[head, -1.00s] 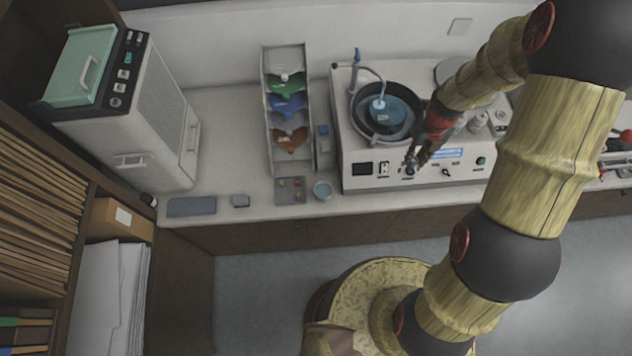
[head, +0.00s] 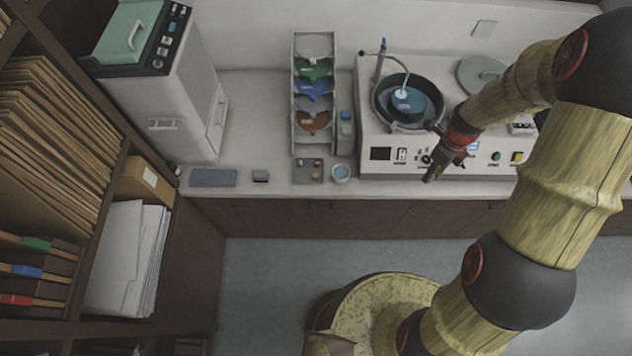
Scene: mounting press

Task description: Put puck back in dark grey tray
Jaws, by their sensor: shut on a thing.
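My gripper (head: 436,172) hangs in front of the polishing machine's front panel, right of its small dark display. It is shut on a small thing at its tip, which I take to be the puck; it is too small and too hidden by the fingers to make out.
The polishing machine (head: 372,169) has a dark bowl (head: 380,110) with a blue disc. A small round dish (head: 340,173) sits right of the tray. A rack (head: 298,80) of coloured discs stands behind. A flat dark slab (head: 214,178) and a white press (head: 150,105) are left.

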